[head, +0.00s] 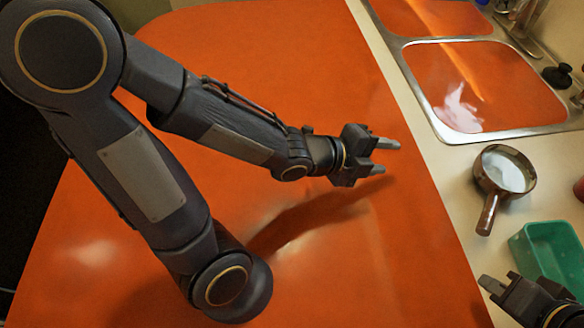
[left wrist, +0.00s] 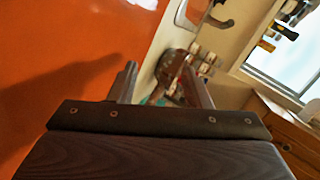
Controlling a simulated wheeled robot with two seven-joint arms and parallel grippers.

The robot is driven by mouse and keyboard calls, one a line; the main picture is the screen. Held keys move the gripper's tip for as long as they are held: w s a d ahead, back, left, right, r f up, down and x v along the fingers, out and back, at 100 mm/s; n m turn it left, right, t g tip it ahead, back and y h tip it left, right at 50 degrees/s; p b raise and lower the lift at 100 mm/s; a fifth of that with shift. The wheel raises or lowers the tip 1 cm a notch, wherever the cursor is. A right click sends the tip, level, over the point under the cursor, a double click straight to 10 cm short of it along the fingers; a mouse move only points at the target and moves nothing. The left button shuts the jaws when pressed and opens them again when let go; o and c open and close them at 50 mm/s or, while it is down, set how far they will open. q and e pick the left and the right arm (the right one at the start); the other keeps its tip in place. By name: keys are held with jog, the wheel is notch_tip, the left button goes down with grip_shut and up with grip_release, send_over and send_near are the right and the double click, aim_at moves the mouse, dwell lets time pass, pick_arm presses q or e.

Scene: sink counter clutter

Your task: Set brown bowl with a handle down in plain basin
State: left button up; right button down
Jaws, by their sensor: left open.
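The brown bowl with a handle (head: 528,166) stands upright on the counter, pale inside, its handle pointing down-left in the head view. Above it is a metal-rimmed sink with two orange-looking basins, a nearer one (head: 465,65) and a farther one (head: 425,20); I cannot tell which is the plain one. My left gripper (head: 390,157) is open and empty above the orange surface, left of the bowl and apart from it. Its fingers also show in the left wrist view (left wrist: 162,82). My right gripper (head: 503,281) is at the lower right, below the bowl; its jaw state is unclear.
A green tub (head: 540,232) stands on the counter below the bowl, close to my right gripper. Dark items (head: 558,75) stand right of the sink. The wide orange surface (head: 270,45) is clear. Small blurred items show beyond my fingers in the left wrist view.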

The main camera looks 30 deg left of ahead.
pick_arm(q)
jog(key=s+a+r+n+g+y, duration=0.1)
jog(key=s+a+n+y, duration=0.2)
jog(key=a+n, duration=0.5)
jog(key=s+a+n+y, duration=0.3)
jog(key=a+n, duration=0.4)
jog(key=n, duration=0.1)
jog(key=s+a+n+g, duration=0.1)
jog(key=s+n+g, duration=0.1)
jog(key=s+n, duration=0.7)
jog(key=shift+s+a+r+g+h, duration=0.2)
jog(key=shift+a+r+g+h, duration=0.15)
jog(key=shift+r+g+h, duration=0.1)
